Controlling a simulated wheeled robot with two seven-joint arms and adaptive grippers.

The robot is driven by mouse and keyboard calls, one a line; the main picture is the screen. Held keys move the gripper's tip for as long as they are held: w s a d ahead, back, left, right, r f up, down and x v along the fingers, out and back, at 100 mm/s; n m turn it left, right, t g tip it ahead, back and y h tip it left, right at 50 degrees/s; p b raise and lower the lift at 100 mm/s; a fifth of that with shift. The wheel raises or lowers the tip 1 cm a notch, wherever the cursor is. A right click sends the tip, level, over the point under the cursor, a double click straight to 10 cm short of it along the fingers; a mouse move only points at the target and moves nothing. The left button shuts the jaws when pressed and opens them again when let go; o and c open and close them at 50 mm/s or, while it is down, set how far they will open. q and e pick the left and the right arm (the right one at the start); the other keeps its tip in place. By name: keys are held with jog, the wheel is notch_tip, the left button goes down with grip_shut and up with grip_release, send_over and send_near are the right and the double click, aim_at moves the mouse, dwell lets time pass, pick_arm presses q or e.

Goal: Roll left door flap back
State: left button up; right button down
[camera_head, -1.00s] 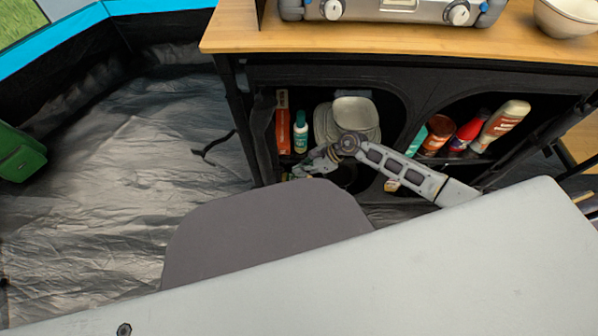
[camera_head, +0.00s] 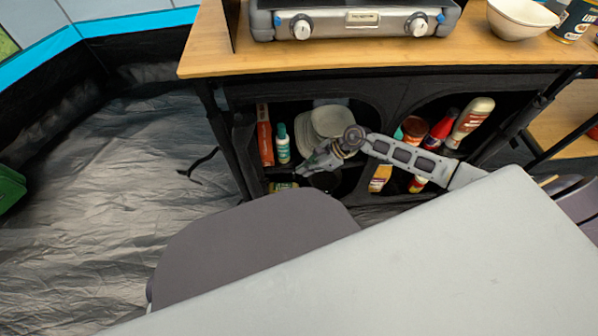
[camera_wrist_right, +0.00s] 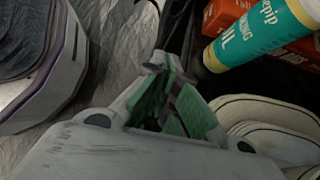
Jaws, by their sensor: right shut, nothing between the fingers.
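In the head view, a dark fabric edge at the left side of the cabinet's left opening (camera_head: 243,150) looks like the left door flap. It is hard to tell from the black frame, and so is whether it is rolled. A black strap (camera_head: 198,164) hangs out to its left. My right gripper (camera_head: 306,170) is shut and empty in front of the left opening, to the right of that edge. In the right wrist view its green-padded fingers (camera_wrist_right: 178,108) point toward dark cloth or frame, with nothing held. My left gripper is out of view.
The left compartment holds an orange box (camera_head: 265,136), a teal-capped bottle (camera_head: 283,146) and pale plates (camera_head: 326,122). Several bottles stand in the right compartment. A stove (camera_head: 350,20) and a bowl (camera_head: 521,17) sit on the wooden top. Tent floor (camera_head: 110,200) is clear at left.

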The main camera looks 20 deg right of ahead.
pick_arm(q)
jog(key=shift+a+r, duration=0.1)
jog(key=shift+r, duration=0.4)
pick_arm(e)
jog(key=shift+v, duration=0.75)
